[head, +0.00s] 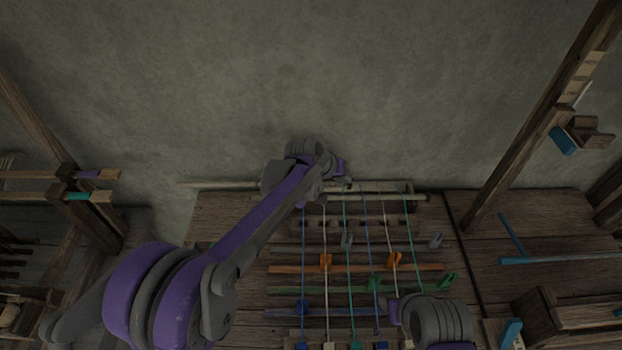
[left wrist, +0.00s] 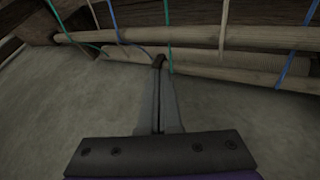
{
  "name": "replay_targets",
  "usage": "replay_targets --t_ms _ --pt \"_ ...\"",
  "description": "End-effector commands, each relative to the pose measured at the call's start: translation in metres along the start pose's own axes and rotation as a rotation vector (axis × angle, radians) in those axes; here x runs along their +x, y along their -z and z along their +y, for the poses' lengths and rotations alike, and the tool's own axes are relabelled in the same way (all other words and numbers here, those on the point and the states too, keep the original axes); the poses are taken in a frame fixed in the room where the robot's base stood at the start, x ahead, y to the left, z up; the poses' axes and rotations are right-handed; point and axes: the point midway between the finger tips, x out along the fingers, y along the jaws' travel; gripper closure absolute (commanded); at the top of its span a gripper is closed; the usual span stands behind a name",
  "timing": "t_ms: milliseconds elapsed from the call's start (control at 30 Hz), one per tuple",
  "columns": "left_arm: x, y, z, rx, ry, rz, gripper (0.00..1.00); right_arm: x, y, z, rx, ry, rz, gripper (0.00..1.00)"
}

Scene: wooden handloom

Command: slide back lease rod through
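Two pale wooden rods lie across the far end of the loom in the head view. The farther rod (head: 225,183) sticks out further left, and the nearer rod (head: 245,195) lies just beside it. In the left wrist view, the upper rod (left wrist: 205,36) and lower rod (left wrist: 230,70) run beside coloured warp threads (left wrist: 168,25). My left gripper (head: 346,184) is at the rods among the threads. Its fingers (left wrist: 159,65) look shut, with tips overlapping the lower rod; no grip on it is clear. My right wrist is at the lower right, with its fingertips hidden.
Coloured warp threads run from the rods toward the front, over several bars with orange, green and grey pieces, including an orange bar (head: 290,268). A wooden post (head: 530,130) rises at right. A wooden box (head: 560,315) stands at front right. A plain wall is behind.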

Motion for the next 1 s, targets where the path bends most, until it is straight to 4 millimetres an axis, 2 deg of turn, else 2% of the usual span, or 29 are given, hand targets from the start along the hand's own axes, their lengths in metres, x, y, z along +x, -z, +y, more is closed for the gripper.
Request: replay_targets --t_ms 33,200,400,500,733,1000 --pt "0.011 -0.002 0.02 0.007 -0.004 -0.004 1.0 0.001 -0.001 0.0 0.0 0.0 0.0 0.5" --pt "0.039 -0.001 0.072 0.006 -0.003 -0.003 1.0 0.0 0.0 0.0 0.0 0.0 0.0 0.5" --pt "0.066 -0.001 0.126 0.005 -0.002 -0.002 1.0 -0.003 0.003 0.0 0.0 0.0 0.002 0.5" --pt "0.078 0.0 0.146 0.003 -0.001 -0.002 1.0 -0.005 0.004 0.0 0.0 0.0 0.003 0.5" --pt "0.094 0.0 0.177 0.001 0.0 -0.001 1.0 -0.009 0.007 0.0 0.0 0.0 0.005 0.5" --pt "0.1 0.0 0.187 -0.001 0.001 0.0 1.0 -0.009 0.008 0.0 0.0 0.0 0.005 0.5"
